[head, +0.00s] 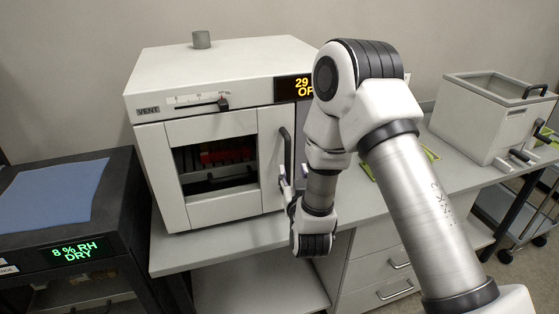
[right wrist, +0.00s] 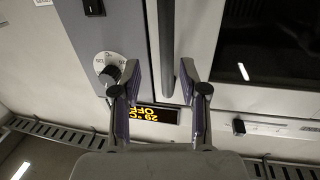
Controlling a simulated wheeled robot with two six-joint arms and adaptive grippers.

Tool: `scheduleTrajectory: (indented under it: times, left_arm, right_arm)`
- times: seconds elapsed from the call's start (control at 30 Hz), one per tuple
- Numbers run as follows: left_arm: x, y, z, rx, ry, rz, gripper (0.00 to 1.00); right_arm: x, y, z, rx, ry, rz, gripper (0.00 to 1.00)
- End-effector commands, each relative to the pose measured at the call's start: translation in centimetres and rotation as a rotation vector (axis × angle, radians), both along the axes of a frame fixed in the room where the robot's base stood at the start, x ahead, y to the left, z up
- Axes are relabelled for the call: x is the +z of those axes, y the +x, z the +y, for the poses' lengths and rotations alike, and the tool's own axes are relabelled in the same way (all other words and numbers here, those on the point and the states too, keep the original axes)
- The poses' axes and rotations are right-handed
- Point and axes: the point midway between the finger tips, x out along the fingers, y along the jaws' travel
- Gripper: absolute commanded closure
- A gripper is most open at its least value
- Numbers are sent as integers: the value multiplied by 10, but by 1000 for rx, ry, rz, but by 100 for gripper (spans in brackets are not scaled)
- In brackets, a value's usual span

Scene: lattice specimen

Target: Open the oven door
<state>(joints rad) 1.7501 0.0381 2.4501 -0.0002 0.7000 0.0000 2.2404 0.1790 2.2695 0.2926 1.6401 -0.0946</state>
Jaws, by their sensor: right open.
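The white oven (head: 215,130) stands on the bench, with a dark window in its door (head: 225,207). The door looks shut, flush with the body. Its dark upright handle (head: 286,152) is on the door's right side. My right gripper (head: 289,186) is at the lower part of the handle, partly hidden by my arm. In the right wrist view, my right gripper (right wrist: 161,85) is open, with one finger on each side of the handle (right wrist: 166,45). I cannot tell whether either finger touches it. My left gripper is not in view.
The oven display (head: 293,88) is partly hidden by my right arm. A dark cabinet (head: 125,215) with a blue mat (head: 55,195) stands at the left. A pale open box (head: 480,115) sits on the bench at the right. Drawers (head: 385,270) are below the bench.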

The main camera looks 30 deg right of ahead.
Motion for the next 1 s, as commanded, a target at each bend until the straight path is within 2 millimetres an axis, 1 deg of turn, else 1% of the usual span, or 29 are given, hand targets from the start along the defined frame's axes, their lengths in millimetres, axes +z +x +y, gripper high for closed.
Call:
scheduleTrajectory:
  times: [0.03, 0.1, 0.2, 0.3, 0.4, 0.57, 0.7, 1.0]
  left_arm:
    - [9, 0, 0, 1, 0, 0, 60]
    - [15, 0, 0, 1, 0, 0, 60]
    - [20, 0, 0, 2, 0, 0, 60]
    - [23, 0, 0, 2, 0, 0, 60]
    - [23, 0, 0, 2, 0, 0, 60]
    - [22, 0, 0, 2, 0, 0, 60]
    - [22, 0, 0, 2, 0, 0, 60]
    - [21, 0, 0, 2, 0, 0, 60]
  right_arm:
    - [5, 9, -5, -1, 0, -1, 57]
    - [5, 22, -10, 0, 0, -1, 57]
    - [4, 38, -18, 1, -1, 0, 57]
    - [2, 49, -22, 1, -1, 0, 57]
    - [0, 52, -24, 2, -1, 2, 57]
    - [0, 52, -23, 2, -1, 3, 57]
    - [0, 52, -23, 3, -1, 3, 100]
    - [0, 51, -23, 0, -2, 1, 100]
